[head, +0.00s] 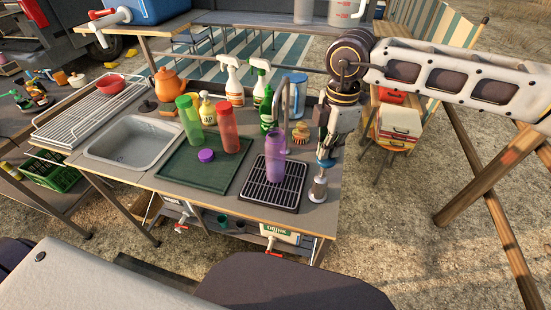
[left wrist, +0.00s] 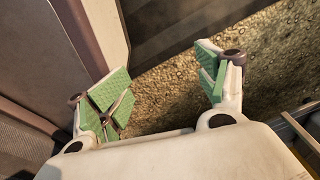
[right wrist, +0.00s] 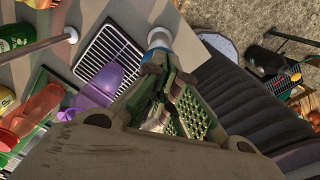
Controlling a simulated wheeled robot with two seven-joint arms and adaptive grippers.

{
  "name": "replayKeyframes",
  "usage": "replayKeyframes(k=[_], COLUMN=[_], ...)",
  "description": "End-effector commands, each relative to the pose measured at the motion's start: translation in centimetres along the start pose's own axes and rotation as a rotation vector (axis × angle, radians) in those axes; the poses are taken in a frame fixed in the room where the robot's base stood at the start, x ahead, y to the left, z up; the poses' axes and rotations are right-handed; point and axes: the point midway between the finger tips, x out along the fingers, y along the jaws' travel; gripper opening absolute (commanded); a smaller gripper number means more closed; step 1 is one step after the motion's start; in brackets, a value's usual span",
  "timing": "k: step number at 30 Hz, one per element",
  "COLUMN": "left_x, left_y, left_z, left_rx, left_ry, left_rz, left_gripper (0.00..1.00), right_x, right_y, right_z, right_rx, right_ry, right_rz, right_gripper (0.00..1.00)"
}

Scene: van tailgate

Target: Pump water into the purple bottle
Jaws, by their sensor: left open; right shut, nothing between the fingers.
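The purple bottle (head: 275,158) stands upright on the black drip grate (head: 262,196) at the counter's right end; in the right wrist view the bottle (right wrist: 112,82) is beside the gripper. A curved grey spout (head: 287,105) rises behind it. The metal pump (head: 318,188), with a blue collar, stands right of the bottle. My right gripper (head: 326,150) is shut and empty directly above the pump; whether it touches is unclear. The right wrist view shows its closed fingers (right wrist: 172,108) by the pump top (right wrist: 160,40). My left gripper (left wrist: 160,85) is open and empty over gravel.
A purple lid (head: 206,155) lies on the green mat (head: 190,175), with green (head: 189,121) and red (head: 228,129) bottles nearby. Spray bottles (head: 233,82) stand at the back. A sink (head: 132,142) is at left. Wooden legs (head: 480,170) stand at right.

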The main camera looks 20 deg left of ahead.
Motion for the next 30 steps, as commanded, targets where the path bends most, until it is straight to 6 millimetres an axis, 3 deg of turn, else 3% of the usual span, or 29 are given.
replayKeyframes(k=[4, 30], left_x=[0.2, 0.5], left_y=[0.1, 1.1], left_z=[0.8, -2.6], left_rx=[0.002, -0.007], left_ry=[-0.010, 0.021], left_rz=[0.001, 0.011], left_gripper=[0.75, 0.75], right_x=[0.1, 1.6], right_y=[0.0, 0.0], right_z=[0.0, 0.0], right_rx=[0.000, 0.000], right_ry=[0.000, 0.000], right_rz=[0.000, -0.001], right_gripper=[0.00, 0.00])
